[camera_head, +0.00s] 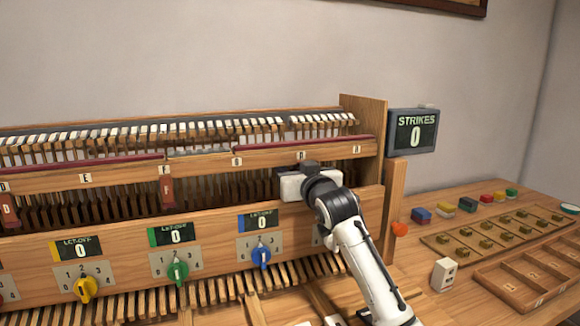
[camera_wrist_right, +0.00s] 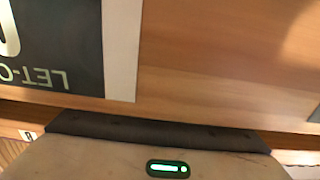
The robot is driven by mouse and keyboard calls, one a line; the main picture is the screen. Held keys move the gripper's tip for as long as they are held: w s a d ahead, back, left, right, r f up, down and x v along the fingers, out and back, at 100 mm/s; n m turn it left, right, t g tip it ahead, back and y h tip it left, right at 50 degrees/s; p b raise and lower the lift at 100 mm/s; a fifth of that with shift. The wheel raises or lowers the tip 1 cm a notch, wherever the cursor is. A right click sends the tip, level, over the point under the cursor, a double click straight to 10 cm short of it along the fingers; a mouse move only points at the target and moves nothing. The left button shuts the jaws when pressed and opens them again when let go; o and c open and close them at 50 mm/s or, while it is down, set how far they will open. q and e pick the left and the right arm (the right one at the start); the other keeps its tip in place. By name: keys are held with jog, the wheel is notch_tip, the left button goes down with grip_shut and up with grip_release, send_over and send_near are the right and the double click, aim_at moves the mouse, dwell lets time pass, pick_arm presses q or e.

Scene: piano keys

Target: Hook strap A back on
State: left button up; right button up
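The wooden piano action stands at the back with lettered tags along its rail (camera_head: 237,161). The tag above my right gripper, which seems to read A (camera_head: 301,148), is partly close to the dark wrist parts. My right gripper (camera_head: 294,184) is at the opening below that tag, just above the front panel. Its fingers are hidden, so I cannot tell whether it is open or holds anything. Strap A cannot be made out. A red strap marked F (camera_head: 167,192) and one marked D (camera_head: 8,210) hang from the rail. My left gripper is out of view.
The front panel carries yellow (camera_head: 85,289), green (camera_head: 178,272) and blue (camera_head: 261,256) knobs below let-off displays. A STRIKES display (camera_head: 415,134) reads 0. On the right are a board (camera_head: 480,243), a compartment tray (camera_head: 515,290) and a white block (camera_head: 444,275).

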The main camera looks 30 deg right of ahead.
grip_shut()
jog(key=s+a+f+g+y+p, duration=0.1)
jog(key=s+f+g+p, duration=0.3)
jog(key=g+p, duration=0.4)
jog(key=shift+s+a+f+g+y+p, duration=0.15)
jog(key=shift+s+f+g+y+p, duration=0.2)
jog(key=shift+s+g+y, duration=0.35)
dwell(0.5)
